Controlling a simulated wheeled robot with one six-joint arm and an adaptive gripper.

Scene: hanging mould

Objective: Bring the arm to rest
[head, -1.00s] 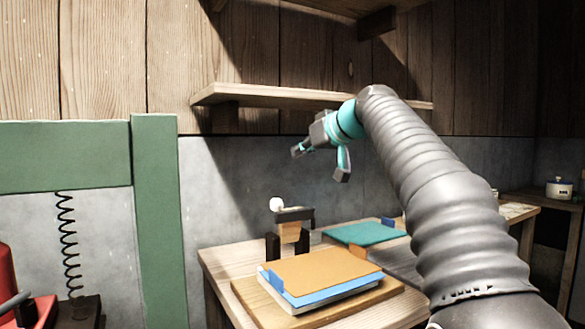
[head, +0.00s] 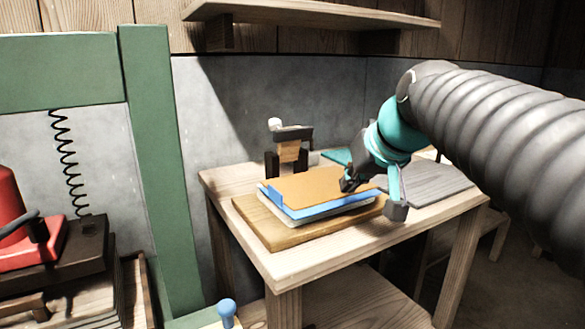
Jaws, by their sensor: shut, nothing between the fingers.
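My arm comes in from the right edge in the head view. My gripper (head: 373,197), teal and dark grey, points down and is shut with nothing held. It shows in front of the right side of a stack of flat sheets, tan on top (head: 305,187) with blue (head: 318,209) below. The gap between fingers and stack cannot be told. The stack lies on a wooden board (head: 270,238) on a wooden table (head: 330,255). The gripper and arm hide part of a teal sheet (head: 338,156) and the table's right side.
A black stand with a wooden block (head: 289,151) is behind the stack. A grey slab (head: 440,184) lies at the table's right. A wall shelf (head: 310,14) is above. A green frame (head: 155,150) and a red tool (head: 35,235) stand at left. A blue knob (head: 227,310) is low front.

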